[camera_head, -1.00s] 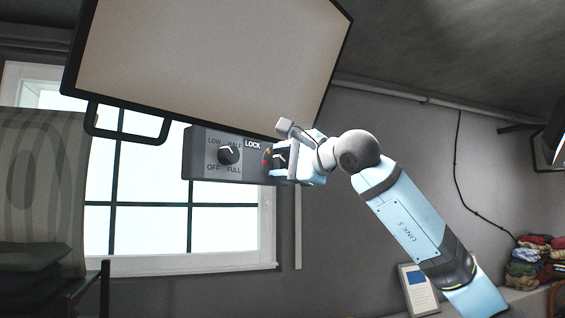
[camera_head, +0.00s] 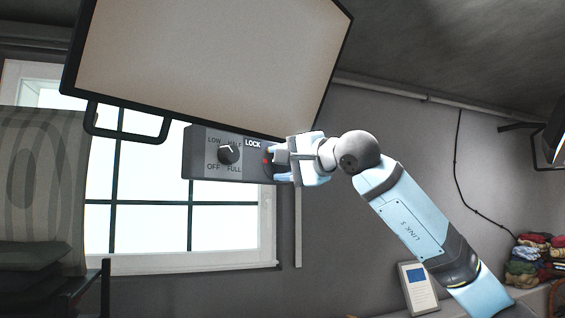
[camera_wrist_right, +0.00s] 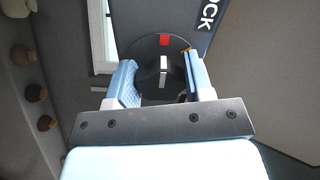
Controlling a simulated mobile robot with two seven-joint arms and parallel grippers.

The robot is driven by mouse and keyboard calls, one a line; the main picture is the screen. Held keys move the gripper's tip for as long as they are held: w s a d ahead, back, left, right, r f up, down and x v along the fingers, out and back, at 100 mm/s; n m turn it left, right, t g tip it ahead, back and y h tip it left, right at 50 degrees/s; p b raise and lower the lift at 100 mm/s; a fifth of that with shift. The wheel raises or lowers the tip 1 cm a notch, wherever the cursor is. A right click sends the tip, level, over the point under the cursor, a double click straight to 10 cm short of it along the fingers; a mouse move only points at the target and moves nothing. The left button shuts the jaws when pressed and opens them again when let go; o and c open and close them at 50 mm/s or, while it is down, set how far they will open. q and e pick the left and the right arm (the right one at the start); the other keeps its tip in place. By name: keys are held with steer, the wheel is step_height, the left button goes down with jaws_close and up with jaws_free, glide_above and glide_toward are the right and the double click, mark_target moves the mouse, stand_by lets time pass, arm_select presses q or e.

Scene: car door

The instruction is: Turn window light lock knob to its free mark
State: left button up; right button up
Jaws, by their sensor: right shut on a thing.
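The lock knob (camera_wrist_right: 162,88) is dark with a white pointer line, and shows in the right wrist view. It sits on a round black dial beside the "LOCK" label (camera_head: 253,143). The pointer line is roughly in line with a red mark (camera_wrist_right: 164,40) on the dial. A small orange patch (camera_wrist_right: 185,68) shows by one finger. My right gripper (camera_head: 275,162) is shut on the knob, one finger on each side; it also shows in the right wrist view (camera_wrist_right: 160,83). In the head view the gripper hides the knob. My left gripper is not in view.
The grey control box (camera_head: 195,160) also carries a second knob (camera_head: 228,154) marked LOW, HALF, OFF and FULL. A large framed panel (camera_head: 210,60) with a black handle (camera_head: 125,135) hangs just above. A window (camera_head: 150,225) is behind; open space lies below the box.

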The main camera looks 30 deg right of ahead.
steer(key=o, duration=0.9)
steer(key=b+v, duration=0.4)
steer(key=v, duration=1)
steer(key=shift+a, duration=0.1)
steer(key=shift+w, duration=0.1)
